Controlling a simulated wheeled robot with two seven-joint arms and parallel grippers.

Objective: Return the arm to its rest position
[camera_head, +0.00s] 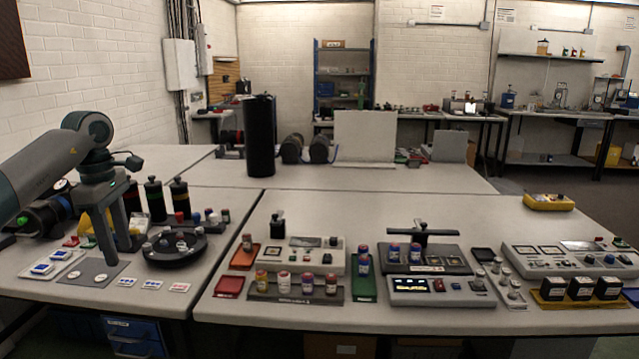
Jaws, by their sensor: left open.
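My left arm comes in from the left edge, and its gripper (115,252) points down over the left table. The jaws are open, with the two fingers apart and no object seen between them. The fingertips are above or near a grey mat (97,279) with small white round pieces on it; the exact height cannot be told. A black round carousel (174,257) with small vials stands just right of the gripper. My right gripper is not in view.
Dark bottles with coloured bands (155,200) stand close behind the gripper. A white tray with blue-marked pieces (38,270) lies left of it. A rack of capped vials (295,295) and a grey instrument (440,291) stand on the right table.

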